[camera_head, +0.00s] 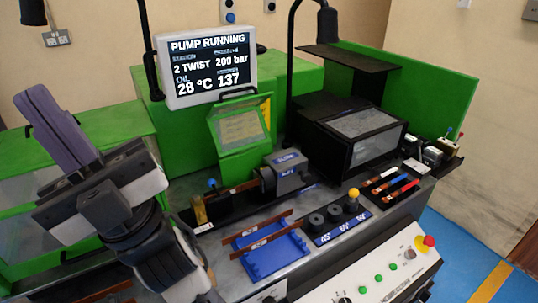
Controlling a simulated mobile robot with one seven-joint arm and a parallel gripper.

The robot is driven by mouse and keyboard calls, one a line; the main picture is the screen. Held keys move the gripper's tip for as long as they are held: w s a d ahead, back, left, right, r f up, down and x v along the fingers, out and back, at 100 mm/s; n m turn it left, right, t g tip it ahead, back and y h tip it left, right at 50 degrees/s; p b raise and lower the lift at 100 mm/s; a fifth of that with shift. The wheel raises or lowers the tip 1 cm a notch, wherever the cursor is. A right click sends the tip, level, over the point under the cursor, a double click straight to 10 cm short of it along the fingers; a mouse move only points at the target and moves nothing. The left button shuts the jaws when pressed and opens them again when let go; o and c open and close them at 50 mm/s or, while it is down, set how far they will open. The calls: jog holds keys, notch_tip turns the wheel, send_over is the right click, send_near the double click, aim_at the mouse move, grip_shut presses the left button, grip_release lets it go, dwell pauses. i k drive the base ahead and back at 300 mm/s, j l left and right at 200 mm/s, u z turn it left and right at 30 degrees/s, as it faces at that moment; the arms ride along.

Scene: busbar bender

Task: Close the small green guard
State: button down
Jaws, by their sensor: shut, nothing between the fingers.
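The small green guard (240,131) is a box-like cover with a clear window and a dark handle on its top edge. It stands near the middle of the machine, below the display, with its front face tilted back. The grey tool block (286,172) in front of it and to its right is uncovered. My gripper (38,97) is at the left of the view, with its purple-grey fingers pointing up and left. It is shut and empty, well apart from the guard. My wrist hides part of the machine's left side.
A display (206,67) stands behind the guard, next to black lamp arms. A black box with a window (364,123) is to the right. A blue tray (272,254), black rollers and a yellow knob (353,193) lie in front. A control panel (385,272) has a red button.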

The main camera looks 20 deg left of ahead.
aim_at(258, 99)
jog(key=k+j+u, duration=0.1)
jog(key=k+u, duration=0.35)
jog(key=k+j+u, duration=0.4)
jog(key=k, duration=0.15)
jog(key=i+l+u, duration=0.15)
jog(key=l, duration=0.2)
jog(key=l+u, duration=0.1)
jog(key=l, duration=0.25)
jog(key=i, duration=1.05)
